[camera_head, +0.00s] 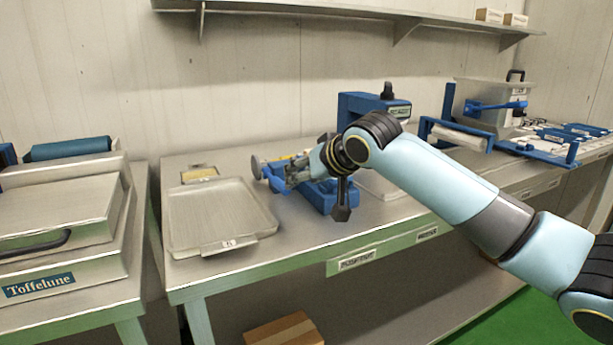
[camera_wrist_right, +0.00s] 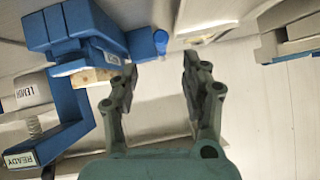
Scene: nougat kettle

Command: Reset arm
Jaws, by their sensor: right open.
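My right arm comes in from the right in the head view. Its gripper (camera_head: 294,174) is over the middle bench, pointing left, at a blue holder (camera_head: 318,196) with small tools, partly hidden by my wrist. In the right wrist view the gripper (camera_wrist_right: 160,70) has its two grey fingers apart with nothing between them. A blue fixture (camera_wrist_right: 75,30) is close beside the left finger there. My left gripper is not in view.
A metal tray (camera_head: 218,213) lies left of the gripper on the bench (camera_head: 285,250). A Toffelune machine (camera_head: 60,235) stands at far left. Blue devices (camera_head: 372,104) stand behind my arm. A shelf (camera_head: 350,12) runs above. The wrist view shows a READY sign (camera_wrist_right: 20,159) and a labelled jar (camera_wrist_right: 28,92).

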